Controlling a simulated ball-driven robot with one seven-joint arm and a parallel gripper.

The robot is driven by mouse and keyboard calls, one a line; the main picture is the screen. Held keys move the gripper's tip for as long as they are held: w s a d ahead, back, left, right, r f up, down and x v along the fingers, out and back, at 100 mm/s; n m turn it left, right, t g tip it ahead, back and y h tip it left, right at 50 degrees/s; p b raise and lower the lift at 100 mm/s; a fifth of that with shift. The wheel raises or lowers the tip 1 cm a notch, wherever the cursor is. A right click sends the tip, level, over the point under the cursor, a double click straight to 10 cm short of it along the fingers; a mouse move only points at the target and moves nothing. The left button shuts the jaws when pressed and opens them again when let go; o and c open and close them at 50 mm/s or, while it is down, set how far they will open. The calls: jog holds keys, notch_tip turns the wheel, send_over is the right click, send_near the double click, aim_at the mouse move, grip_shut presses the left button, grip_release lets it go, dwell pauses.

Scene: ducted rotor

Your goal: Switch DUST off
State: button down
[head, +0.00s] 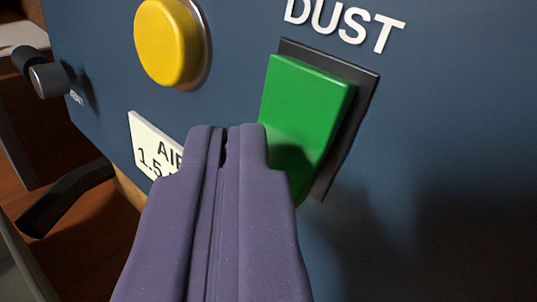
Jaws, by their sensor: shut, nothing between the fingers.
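A green rocker switch (312,95) sits in a dark frame (355,115) on a blue panel, under the white word DUST (343,22). Its upper part stands out from the frame, and its lower left part is hidden behind my gripper. My gripper (226,135) is purple, shut and empty. Its tips appear in front of the switch's lower left edge. I cannot tell whether they touch it. A shadow falls on the lower part of the switch.
A yellow round button (168,42) with a metal ring is up and left. A cream label (150,142) reading "AIR 1.5", partly hidden, lies left of my gripper. A dark knob (46,75) is at the far left. A black handle (65,197) is lower left. The panel right of the switch is bare.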

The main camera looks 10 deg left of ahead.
jog(key=shift+w+d+f, duration=0.15)
jog(key=shift+w+f, duration=0.05)
jog(key=shift+w, duration=0.2)
dwell(0.9)
jog(key=shift+s+r, duration=0.15)
jog(key=shift+s+r, duration=0.15)
jog(key=shift+s, duration=0.35)
jog(key=s, duration=0.1)
jog(key=s+a+r+p, duration=0.1)
jog(key=s+a+r, duration=0.1)
jog(key=s, duration=0.1)
jog(key=shift+s+r+p, duration=0.1)
jog(key=shift+p, duration=0.2)
dwell(0.4)
